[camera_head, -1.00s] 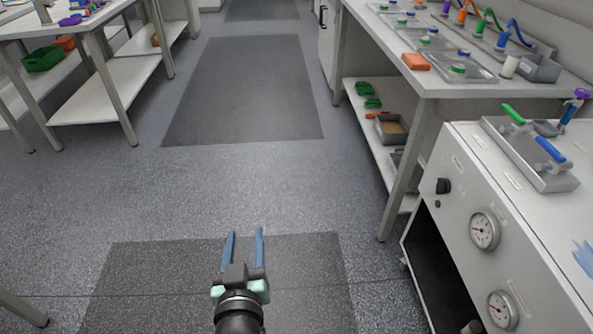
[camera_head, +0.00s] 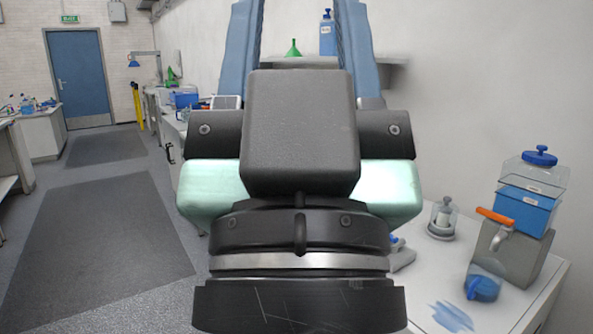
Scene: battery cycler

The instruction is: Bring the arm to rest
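My gripper (camera_head: 297,25) fills the middle of the head view, close to the camera. Its two blue fingers point up and run out of the top edge, so their tips are cut off. The fingers stand wide apart, and the wall and a shelf show between them with nothing held. The dark palm and pale green sides of the gripper hide part of the bench behind.
At right, a white bench top (camera_head: 425,290) bears a blue-capped container (camera_head: 532,190) on a grey stand with an orange-handled tap. A wall shelf (camera_head: 385,75) is behind the gripper. Dark mats (camera_head: 100,240) lie on open floor at left, toward a blue door (camera_head: 80,78).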

